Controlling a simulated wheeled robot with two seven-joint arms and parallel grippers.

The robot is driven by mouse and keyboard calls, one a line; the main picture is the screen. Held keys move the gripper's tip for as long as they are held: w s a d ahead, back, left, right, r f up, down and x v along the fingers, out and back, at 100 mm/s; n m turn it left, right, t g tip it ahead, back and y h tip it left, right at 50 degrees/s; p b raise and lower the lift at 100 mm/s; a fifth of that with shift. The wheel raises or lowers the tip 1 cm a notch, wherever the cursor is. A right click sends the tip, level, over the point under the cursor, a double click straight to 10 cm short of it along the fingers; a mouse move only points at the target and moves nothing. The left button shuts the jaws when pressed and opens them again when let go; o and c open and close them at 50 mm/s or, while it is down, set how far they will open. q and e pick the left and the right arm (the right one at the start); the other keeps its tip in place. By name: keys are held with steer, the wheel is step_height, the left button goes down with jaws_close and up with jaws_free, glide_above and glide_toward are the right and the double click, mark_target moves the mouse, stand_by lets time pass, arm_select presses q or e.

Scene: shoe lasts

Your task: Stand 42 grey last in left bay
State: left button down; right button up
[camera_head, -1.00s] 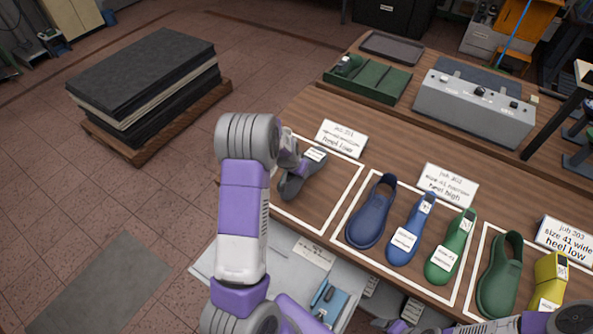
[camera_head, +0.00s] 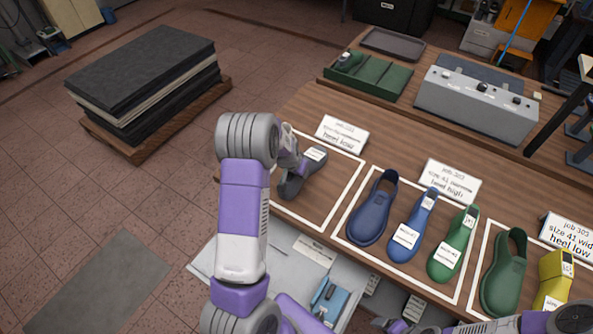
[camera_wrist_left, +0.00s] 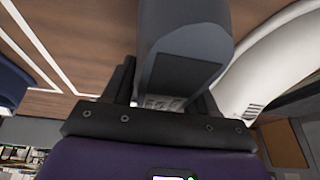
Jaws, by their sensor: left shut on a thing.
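The grey last (camera_head: 299,182), with a white label on its top, is within the left white-outlined bay (camera_head: 322,221) on the wooden table. My left gripper (camera_head: 287,160) is shut on it, partly hidden behind my own wrist. In the left wrist view the grey last (camera_wrist_left: 184,45) sits between the two dark fingers (camera_wrist_left: 165,88). I cannot tell whether its underside touches the table. Part of my right arm shows at the bottom right edge (camera_head: 572,318); the state of its gripper cannot be made out.
A card (camera_head: 341,136) stands behind the left bay. The middle bay holds a dark blue shoe (camera_head: 373,210), a blue last (camera_head: 411,232) and a green last (camera_head: 452,245). A green shoe (camera_head: 503,275) and yellow last (camera_head: 553,282) are at right. A pale curved object (camera_wrist_left: 262,65) is close beside the grey last.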

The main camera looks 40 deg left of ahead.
stand_by(0.4)
arm_select(q)
steer(key=shift+c, duration=1.5)
jaws_free()
steer(key=shift+o, duration=0.3)
steer(key=shift+f, duration=0.1)
steer(key=v, duration=0.7)
steer(key=shift+s+r+p, duration=0.1)
steer(key=shift+r+p, duration=0.15)
steer(key=shift+p, duration=0.05)
